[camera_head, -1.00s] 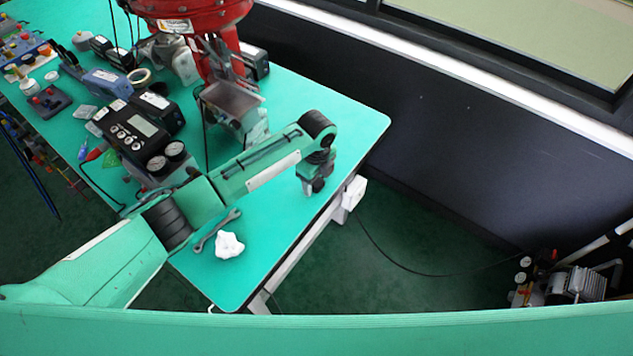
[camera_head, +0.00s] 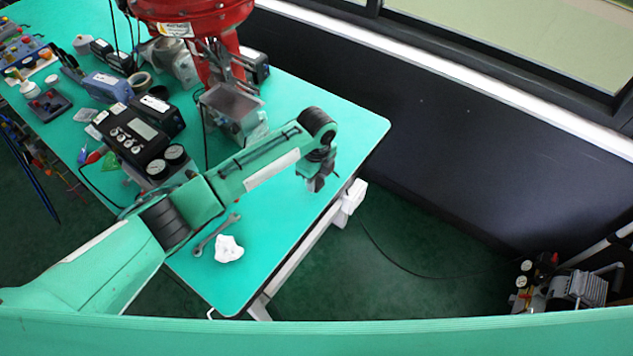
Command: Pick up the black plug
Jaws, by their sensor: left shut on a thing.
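My left arm reaches in from the left over the green table (camera_head: 265,235). My left gripper (camera_head: 316,184) points down above the table's right part, near the edge. It is shut on a small dark thing, which I take to be the black plug; the fingers hide most of it, so its outline is unclear. A white socket box (camera_head: 351,198) is fixed at the table's right edge, just right of the gripper and apart from it. My right gripper is not in view.
A wrench (camera_head: 215,235) and a crumpled white cloth (camera_head: 229,249) lie under my forearm. A black positioner with gauges (camera_head: 140,140) and a red valve actuator (camera_head: 195,15) stand behind. A black cable (camera_head: 420,273) runs across the floor to a compressor (camera_head: 575,288).

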